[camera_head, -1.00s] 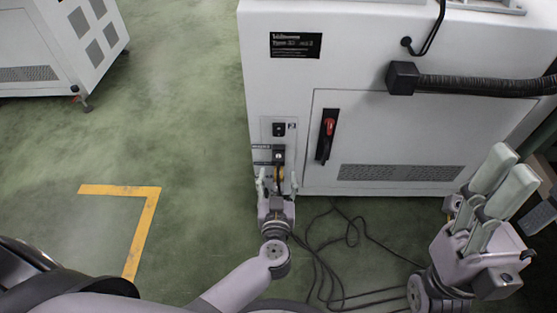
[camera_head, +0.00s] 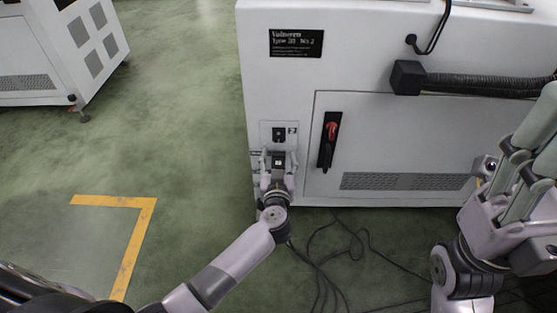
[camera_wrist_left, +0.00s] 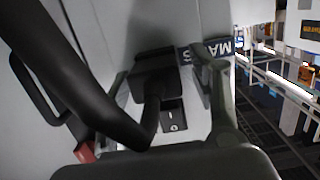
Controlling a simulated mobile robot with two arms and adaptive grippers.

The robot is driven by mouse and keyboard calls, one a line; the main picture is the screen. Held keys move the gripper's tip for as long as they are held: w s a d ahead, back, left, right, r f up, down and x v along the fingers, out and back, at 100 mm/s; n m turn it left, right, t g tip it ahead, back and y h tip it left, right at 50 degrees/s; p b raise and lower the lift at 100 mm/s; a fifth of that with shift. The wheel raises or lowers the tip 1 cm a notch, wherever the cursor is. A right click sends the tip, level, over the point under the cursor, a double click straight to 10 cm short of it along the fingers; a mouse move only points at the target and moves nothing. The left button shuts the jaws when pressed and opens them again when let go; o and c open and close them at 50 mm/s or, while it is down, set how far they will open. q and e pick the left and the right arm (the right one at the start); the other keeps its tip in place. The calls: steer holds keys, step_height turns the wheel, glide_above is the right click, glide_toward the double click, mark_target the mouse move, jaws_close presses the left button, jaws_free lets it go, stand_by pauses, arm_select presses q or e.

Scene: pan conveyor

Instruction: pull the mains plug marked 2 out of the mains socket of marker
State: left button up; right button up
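A black mains plug (camera_wrist_left: 152,72) sits against the pale machine panel in the left wrist view, beside an upside-down MAINS label (camera_wrist_left: 218,48). A thick black cable (camera_wrist_left: 75,75) runs to it across the view. The plug hides the socket, and no number on the plug is legible. My left gripper (camera_head: 278,168) is at the lower left panel of the machine in the head view. Its fingers are open on either side of the plug, with a visible gap to the right finger in the wrist view (camera_wrist_left: 165,88). My right gripper (camera_head: 536,140) is open and empty at the right edge.
The machine (camera_head: 400,140) carries a red-and-black switch handle (camera_head: 329,138) right of my left gripper. A corrugated hose (camera_head: 480,85) runs above. Loose cables (camera_head: 350,250) lie on the floor. Another machine (camera_head: 60,50) stands far left; the floor between is clear.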

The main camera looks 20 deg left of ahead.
arm_select(q)
steer(key=c, duration=1.2)
steer(key=o, duration=1.2)
